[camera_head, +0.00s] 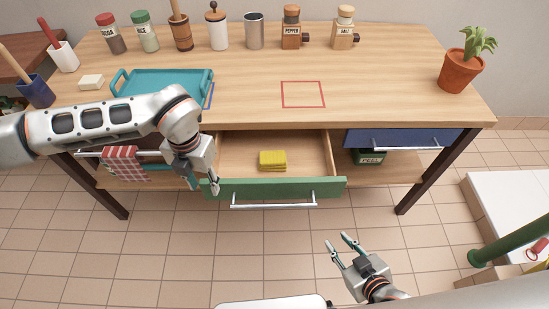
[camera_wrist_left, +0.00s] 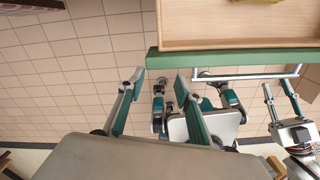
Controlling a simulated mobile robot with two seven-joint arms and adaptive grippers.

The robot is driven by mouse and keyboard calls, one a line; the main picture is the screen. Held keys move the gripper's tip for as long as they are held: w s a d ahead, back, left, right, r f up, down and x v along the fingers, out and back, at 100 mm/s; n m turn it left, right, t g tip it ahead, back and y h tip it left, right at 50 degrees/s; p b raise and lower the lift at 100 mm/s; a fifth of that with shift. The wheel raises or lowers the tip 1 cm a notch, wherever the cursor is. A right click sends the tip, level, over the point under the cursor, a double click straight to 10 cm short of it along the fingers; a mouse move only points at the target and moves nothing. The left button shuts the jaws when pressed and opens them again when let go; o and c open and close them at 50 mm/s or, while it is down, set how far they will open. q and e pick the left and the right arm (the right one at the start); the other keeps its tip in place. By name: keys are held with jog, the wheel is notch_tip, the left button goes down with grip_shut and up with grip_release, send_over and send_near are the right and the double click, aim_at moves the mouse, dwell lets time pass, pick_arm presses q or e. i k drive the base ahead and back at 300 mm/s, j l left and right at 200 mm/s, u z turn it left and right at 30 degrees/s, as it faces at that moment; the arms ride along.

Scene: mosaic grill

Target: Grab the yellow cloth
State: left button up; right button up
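The yellow cloth (camera_head: 272,160) lies folded inside the open drawer (camera_head: 235,153) with the green front, near its middle. A yellow edge of it shows at the top of the left wrist view (camera_wrist_left: 262,1). My left gripper (camera_head: 204,187) is at the left end of the green drawer front (camera_head: 270,188), to the left of the cloth and apart from it. In the left wrist view its two fingers (camera_wrist_left: 157,92) stand apart with nothing between them. My right gripper (camera_head: 340,246) is open and empty above the floor, in front of the drawer and to the right.
A silver handle (camera_head: 272,204) runs along the green front. A red checked towel (camera_head: 121,163) hangs from a rail at left. A teal tray (camera_head: 165,87), pepper and salt mills (camera_head: 291,27), and a plant pot (camera_head: 460,70) stand on the table. The blue drawer (camera_head: 400,138) is at right.

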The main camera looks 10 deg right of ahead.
aim_at(269, 160)
jog(key=l+u, duration=0.25)
jog(key=l, duration=0.35)
jog(key=i+l+u, duration=0.1)
jog(key=l, duration=0.25)
jog(key=i+l+u, duration=0.1)
jog(key=l, duration=0.3)
jog(key=i+l+u, duration=0.1)
jog(key=l, duration=0.3)
jog(key=i, duration=0.05)
